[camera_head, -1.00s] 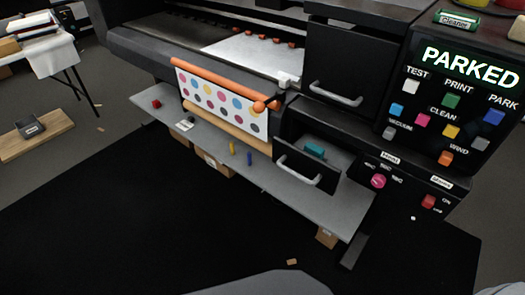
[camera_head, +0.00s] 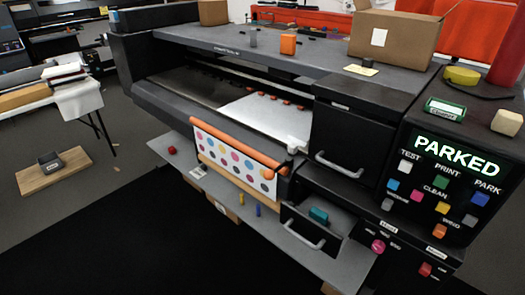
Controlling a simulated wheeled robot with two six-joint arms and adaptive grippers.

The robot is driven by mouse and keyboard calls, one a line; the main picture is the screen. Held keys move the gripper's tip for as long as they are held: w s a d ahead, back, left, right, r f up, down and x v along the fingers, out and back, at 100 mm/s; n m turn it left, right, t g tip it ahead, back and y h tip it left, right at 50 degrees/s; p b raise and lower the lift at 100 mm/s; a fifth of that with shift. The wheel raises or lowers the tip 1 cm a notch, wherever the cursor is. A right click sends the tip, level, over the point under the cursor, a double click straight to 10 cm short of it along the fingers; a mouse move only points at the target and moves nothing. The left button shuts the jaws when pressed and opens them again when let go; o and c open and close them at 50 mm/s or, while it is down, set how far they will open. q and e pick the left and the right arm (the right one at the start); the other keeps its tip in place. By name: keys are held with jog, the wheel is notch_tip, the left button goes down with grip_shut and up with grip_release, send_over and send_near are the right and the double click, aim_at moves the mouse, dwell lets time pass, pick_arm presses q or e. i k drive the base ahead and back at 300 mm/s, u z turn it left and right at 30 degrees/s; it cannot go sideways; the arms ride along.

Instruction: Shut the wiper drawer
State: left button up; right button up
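The wiper drawer (camera_head: 304,232) is a dark drawer with a grey bar handle, low on the front of the printer at the right. It stands pulled out, and a teal block (camera_head: 318,215) shows inside it. A larger dark drawer or door front (camera_head: 345,150) with a similar handle is above it and looks flush with the printer body. Neither of my grippers shows in the head view, so their states are hidden.
The control panel (camera_head: 440,190) reads PARKED and has coloured buttons. A grey shelf (camera_head: 215,190) below the printer holds small items, including a yellow piece (camera_head: 242,197) and a blue piece (camera_head: 258,210). Boxes stand on top. Black floor in front is clear.

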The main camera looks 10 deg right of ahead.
aim_at(330, 238)
jog(key=k, duration=0.5)
jog(key=u, duration=0.95)
jog(key=i, duration=0.8)
jog(key=z, duration=1.7)
